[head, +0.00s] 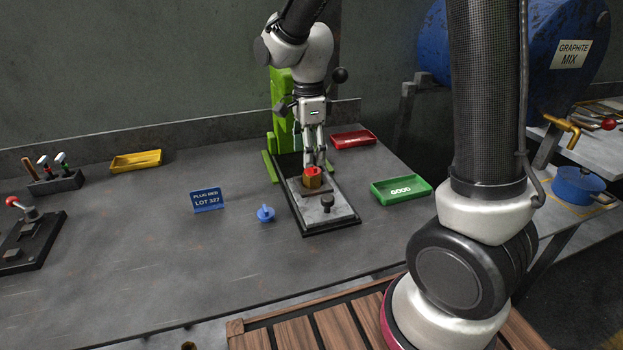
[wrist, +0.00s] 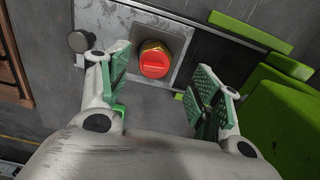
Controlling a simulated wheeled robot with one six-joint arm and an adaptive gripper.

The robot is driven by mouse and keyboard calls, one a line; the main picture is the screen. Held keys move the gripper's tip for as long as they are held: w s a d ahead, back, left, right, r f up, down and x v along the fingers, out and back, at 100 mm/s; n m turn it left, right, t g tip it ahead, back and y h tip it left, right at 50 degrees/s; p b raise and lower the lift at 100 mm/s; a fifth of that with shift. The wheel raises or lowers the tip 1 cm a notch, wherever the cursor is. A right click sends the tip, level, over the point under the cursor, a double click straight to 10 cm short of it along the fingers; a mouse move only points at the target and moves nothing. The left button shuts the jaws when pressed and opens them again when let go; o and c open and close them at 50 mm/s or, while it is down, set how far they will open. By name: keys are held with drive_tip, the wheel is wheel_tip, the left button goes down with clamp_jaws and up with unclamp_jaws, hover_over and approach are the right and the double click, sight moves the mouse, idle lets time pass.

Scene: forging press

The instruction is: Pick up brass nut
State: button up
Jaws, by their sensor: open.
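The brass nut (wrist: 154,46) sits on a light plate of the black-framed press fixture (head: 333,222), with a red round piece (wrist: 154,64) on its top. In the head view the brass nut (head: 312,183) shows just below my fingers. My gripper (head: 314,164) is above it, pointing down. In the wrist view my gripper (wrist: 165,90) is open and empty, with green pads on both fingers. The nut lies between and beyond the fingertips in that view, apart from both pads.
A green press frame (head: 281,115) stands behind the fixture. A green GOOD tray (head: 401,189) is to the right, a red tray (head: 353,139) behind. A blue plug (head: 265,213) and blue sign (head: 207,200) stand left.

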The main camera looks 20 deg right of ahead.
sight(308, 171)
drive_tip(key=f, duration=0.6)
drive_tip(key=shift+s+a+f, duration=0.2)
drive_tip(key=shift+s, duration=0.05)
clamp_jaws()
drive_tip(key=shift+r, duration=0.1)
